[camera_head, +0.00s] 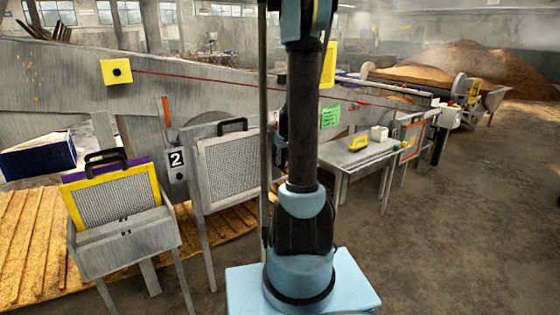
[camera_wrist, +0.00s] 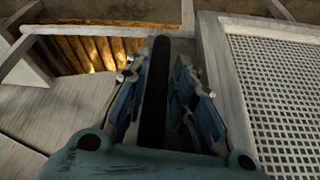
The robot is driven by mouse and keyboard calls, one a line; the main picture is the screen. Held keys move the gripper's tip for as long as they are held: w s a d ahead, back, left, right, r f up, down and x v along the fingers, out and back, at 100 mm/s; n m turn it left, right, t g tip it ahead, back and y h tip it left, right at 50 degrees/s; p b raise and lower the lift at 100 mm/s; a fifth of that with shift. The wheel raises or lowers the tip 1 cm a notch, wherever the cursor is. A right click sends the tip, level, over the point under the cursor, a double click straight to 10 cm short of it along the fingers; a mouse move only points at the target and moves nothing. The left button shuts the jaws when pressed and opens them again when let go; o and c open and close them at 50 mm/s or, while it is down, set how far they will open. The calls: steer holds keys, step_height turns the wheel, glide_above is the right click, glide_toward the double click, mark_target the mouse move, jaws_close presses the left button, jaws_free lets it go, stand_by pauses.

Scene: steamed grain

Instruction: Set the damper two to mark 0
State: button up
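A plate with the number 2 (camera_head: 177,160) hangs between two mesh screens in the head view. An upright orange strip (camera_head: 166,112) stands just above it. I cannot read a scale or a mark 0, and cannot tell which part is damper two's lever. In the wrist view my gripper (camera_wrist: 160,62) has its two fingers apart. A long dark bar (camera_wrist: 156,95) lies between them; I cannot tell whether the fingers touch it or what it belongs to.
In the head view, a grey-framed mesh screen (camera_head: 230,165) and a yellow-framed one (camera_head: 118,200) have black handles. A mesh panel (camera_wrist: 285,100) is at right in the wrist view. A small table (camera_head: 350,158) holds several items. Open floor (camera_head: 460,220) lies to the right.

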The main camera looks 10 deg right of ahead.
steer(key=v, duration=1.1)
steer(key=shift+r, duration=0.45)
steer(key=shift+d, duration=0.1)
steer(key=s+a+m+g, duration=0.1)
steer(key=s+a, duration=0.3)
steer(key=s, duration=0.5)
steer(key=s+a, duration=0.3)
steer(key=s, duration=0.7)
steer(key=s+a+f, duration=0.1)
steer(key=s+f, duration=0.3)
steer(key=s, duration=0.3)
steer(key=s+a+f+m+g, duration=0.1)
steer(key=s+f, duration=0.3)
steer(key=s, duration=0.4)
steer(key=shift+a+h, duration=0.35)
steer(key=shift+h, duration=0.05)
